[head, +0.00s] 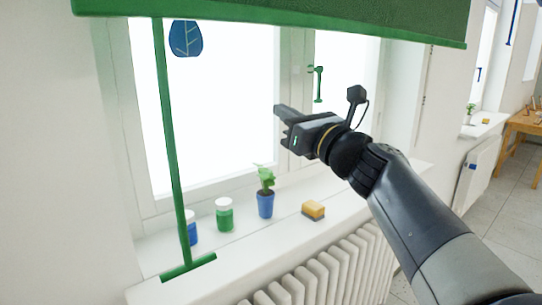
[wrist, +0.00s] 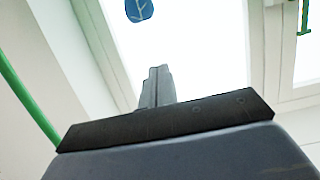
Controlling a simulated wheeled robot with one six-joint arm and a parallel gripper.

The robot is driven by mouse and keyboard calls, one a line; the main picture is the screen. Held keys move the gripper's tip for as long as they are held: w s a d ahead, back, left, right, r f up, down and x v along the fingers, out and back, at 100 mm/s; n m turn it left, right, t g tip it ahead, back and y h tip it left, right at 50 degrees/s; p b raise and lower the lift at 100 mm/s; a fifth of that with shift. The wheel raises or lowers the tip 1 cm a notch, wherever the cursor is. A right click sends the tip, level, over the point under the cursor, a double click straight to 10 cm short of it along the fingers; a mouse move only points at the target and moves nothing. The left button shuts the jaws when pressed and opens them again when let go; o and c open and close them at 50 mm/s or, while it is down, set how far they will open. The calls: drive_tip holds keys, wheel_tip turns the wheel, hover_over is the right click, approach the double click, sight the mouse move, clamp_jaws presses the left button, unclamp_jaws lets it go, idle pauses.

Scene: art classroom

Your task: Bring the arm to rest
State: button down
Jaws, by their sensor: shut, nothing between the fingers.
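My arm reaches in from the lower right of the head view, raised in front of the window. My gripper (head: 281,124) is shut and empty, above the white windowsill (head: 245,258) and clear of everything on it. In the wrist view the shut fingers (wrist: 156,88) point up toward the bright window pane.
On the sill stand a blue jar (head: 191,230), a green jar (head: 224,216), a potted plant (head: 265,196) and a yellow sponge (head: 313,210). A green blind (head: 290,18) hangs above, with a green pole (head: 170,150) at left. A radiator (head: 335,272) is below.

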drive_tip(key=s+d+f+b, duration=0.1)
drive_tip(key=s+d+f, duration=0.3)
drive_tip(key=s, duration=0.1)
drive_tip(key=shift+s+f, duration=0.15)
drive_tip(key=shift+s, duration=0.05)
idle(0.4)
